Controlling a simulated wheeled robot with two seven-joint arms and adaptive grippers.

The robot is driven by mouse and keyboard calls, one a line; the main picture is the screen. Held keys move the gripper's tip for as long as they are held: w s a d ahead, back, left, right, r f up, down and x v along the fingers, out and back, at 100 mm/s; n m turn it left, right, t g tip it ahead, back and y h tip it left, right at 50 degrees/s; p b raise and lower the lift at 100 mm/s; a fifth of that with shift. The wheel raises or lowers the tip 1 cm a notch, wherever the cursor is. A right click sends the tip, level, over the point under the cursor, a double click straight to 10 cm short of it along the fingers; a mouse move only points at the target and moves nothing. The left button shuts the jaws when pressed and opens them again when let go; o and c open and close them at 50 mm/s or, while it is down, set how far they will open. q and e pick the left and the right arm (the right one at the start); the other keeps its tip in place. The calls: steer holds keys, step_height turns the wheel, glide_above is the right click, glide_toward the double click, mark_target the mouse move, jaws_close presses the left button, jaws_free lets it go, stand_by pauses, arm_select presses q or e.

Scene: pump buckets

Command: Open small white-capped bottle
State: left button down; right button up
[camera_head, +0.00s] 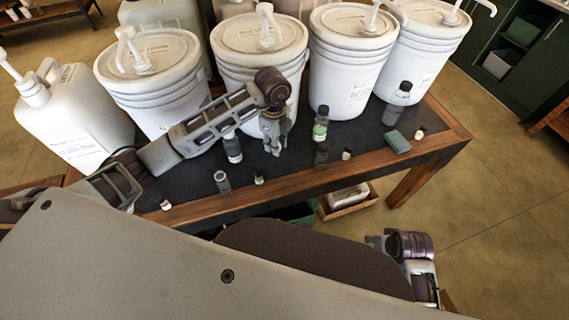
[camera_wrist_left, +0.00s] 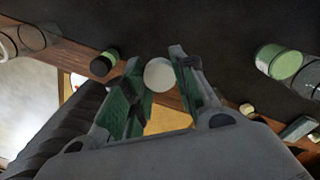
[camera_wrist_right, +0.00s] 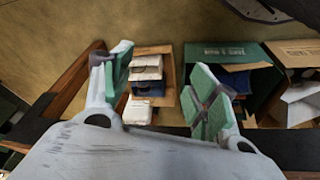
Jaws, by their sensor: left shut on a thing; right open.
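The left gripper (camera_head: 275,147) points down over the dark table, in front of the second white bucket. In the left wrist view its green-padded fingers (camera_wrist_left: 158,72) are shut on a small bottle, seen from above as a round white cap (camera_wrist_left: 159,75) between the fingertips. The bottle's body is hidden below the cap, and in the head view the fingers mostly hide it. The right gripper (camera_head: 378,243) is low at the right, off the table. In the right wrist view its fingers (camera_wrist_right: 165,85) are wide apart and empty above boxes on the floor.
Large white pump buckets (camera_head: 262,40) line the table's back (camera_head: 375,160). Several small bottles stand near: a dark one (camera_head: 222,182), a tiny dark-capped one (camera_head: 258,179), a green-labelled one (camera_head: 320,124). A green box (camera_head: 397,142) lies at the right. Open boxes (camera_wrist_right: 235,65) stand on the floor.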

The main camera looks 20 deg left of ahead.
steer(key=s+d+f+g, duration=0.1)
steer(key=s+f, duration=0.2)
steer(key=f, duration=1)
steer(key=s+d+f, duration=0.2)
steer(key=s+f, duration=0.1)
steer(key=f, duration=1.1)
steer(key=s+d+f, duration=0.3)
steer(key=s+f, duration=0.4)
steer(key=s, duration=0.2)
steer(key=s+d+f+g, duration=0.1)
steer(key=s+d+f, duration=0.2)
steer(key=s+f, duration=0.4)
steer(key=shift+s+f+n+h, duration=0.3)
steer(key=shift+s+f+h, duration=0.1)
steer(key=shift+s, duration=1.05)
arm_select(q)
steer(key=shift+f, duration=0.15)
steer(key=shift+f, duration=3)
arm_select(e)
steer(key=shift+r, duration=0.1)
